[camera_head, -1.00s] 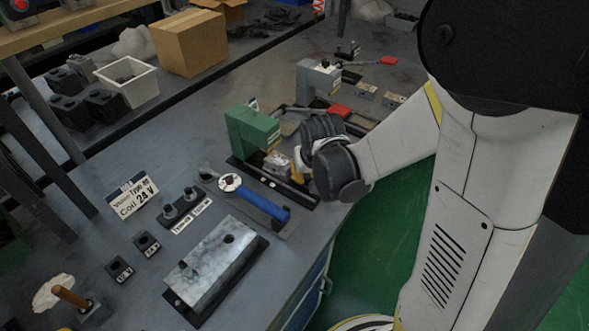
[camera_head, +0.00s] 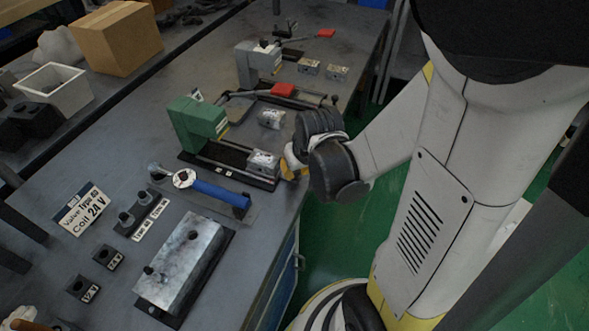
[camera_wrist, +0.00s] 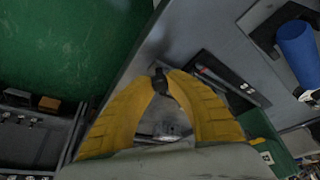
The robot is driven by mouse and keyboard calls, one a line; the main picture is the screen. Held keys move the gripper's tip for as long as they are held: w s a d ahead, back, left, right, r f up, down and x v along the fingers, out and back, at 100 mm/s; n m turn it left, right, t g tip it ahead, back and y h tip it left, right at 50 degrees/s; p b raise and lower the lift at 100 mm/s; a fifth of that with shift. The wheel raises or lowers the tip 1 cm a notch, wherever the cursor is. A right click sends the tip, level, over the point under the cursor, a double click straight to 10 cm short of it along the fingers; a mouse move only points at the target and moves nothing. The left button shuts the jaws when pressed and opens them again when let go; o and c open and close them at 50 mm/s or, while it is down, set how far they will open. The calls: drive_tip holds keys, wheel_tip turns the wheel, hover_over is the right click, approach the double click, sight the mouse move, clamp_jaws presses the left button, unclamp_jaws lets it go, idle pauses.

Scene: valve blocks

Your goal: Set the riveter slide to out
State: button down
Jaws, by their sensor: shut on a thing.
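The riveter is a green C-shaped press (camera_head: 197,120) on a dark base on the bench. Its slide is a metallic block (camera_head: 263,163) on a black rail (camera_head: 225,156), near the rail's outer end by the bench's front edge and clear of the press head. My gripper (camera_head: 290,167), with yellow fingers, is just right of the block, at its outer side. In the wrist view, the fingertips (camera_wrist: 160,82) close on a small dark knob (camera_wrist: 160,84). The link between knob and slide is mostly hidden.
A blue-handled tool (camera_head: 218,193) and a large metal block (camera_head: 183,262) lie in front of the riveter. A grey press (camera_head: 258,62) and a red-handled lever (camera_head: 283,90) stand behind it. Green floor (camera_head: 335,235) is open beyond the bench edge.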

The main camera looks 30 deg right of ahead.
drive_tip(key=c, duration=1.2)
unclamp_jaws()
drive_tip(key=shift+s+d+f, duration=0.1)
drive_tip(key=shift+s+d, duration=0.05)
drive_tip(key=shift+s, duration=0.15)
drive_tip(key=shift+s+r, duration=0.1)
drive_tip(key=shift+r, duration=0.5)
drive_tip(key=v, duration=1.1)
